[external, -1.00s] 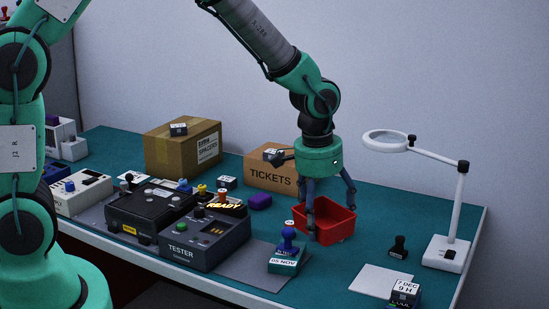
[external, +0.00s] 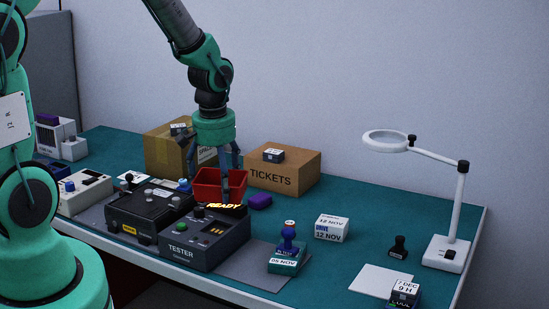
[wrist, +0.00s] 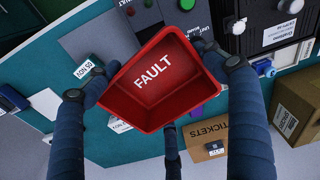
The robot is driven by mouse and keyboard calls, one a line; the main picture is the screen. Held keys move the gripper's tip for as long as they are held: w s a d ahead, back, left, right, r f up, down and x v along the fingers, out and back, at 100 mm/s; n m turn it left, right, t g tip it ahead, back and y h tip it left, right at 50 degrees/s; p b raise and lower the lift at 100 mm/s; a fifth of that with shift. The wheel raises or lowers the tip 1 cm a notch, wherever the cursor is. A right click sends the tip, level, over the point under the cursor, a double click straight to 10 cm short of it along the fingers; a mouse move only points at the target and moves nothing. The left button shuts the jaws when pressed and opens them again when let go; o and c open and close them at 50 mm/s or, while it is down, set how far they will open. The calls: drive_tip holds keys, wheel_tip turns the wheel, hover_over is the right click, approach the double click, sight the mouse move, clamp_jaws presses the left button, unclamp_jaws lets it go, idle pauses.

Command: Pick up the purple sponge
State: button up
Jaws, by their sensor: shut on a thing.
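The purple sponge (external: 260,201) lies on the green-blue bench top, in front of the TICKETS box and right of the red bin. My gripper (external: 215,166) is shut on the red bin (external: 206,181), left of the sponge and behind the tester. In the wrist view the red bin (wrist: 133,113) is empty, with FAULT written on its inside, and my blue-sleeved fingers (wrist: 157,82) press its sides. I cannot tell whether the bin touches the bench.
The TICKETS box (external: 285,175) and another carton (external: 165,150) stand behind. The tester (external: 200,243) and its READY sign (external: 226,206) are in front.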

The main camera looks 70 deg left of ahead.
drive_tip(key=shift+s+a, duration=0.4)
drive_tip(key=shift+s, duration=0.25)
drive_tip(key=w+a+f, duration=0.1)
drive_tip(key=w+a, duration=0.8)
drive_tip(key=w, duration=0.4)
drive_tip(key=shift+a+f, duration=0.25)
drive_tip(key=shift+f, duration=1.75)
drive_tip(key=shift+f+b, duration=0.4)
drive_tip(key=shift+f, duration=0.2)
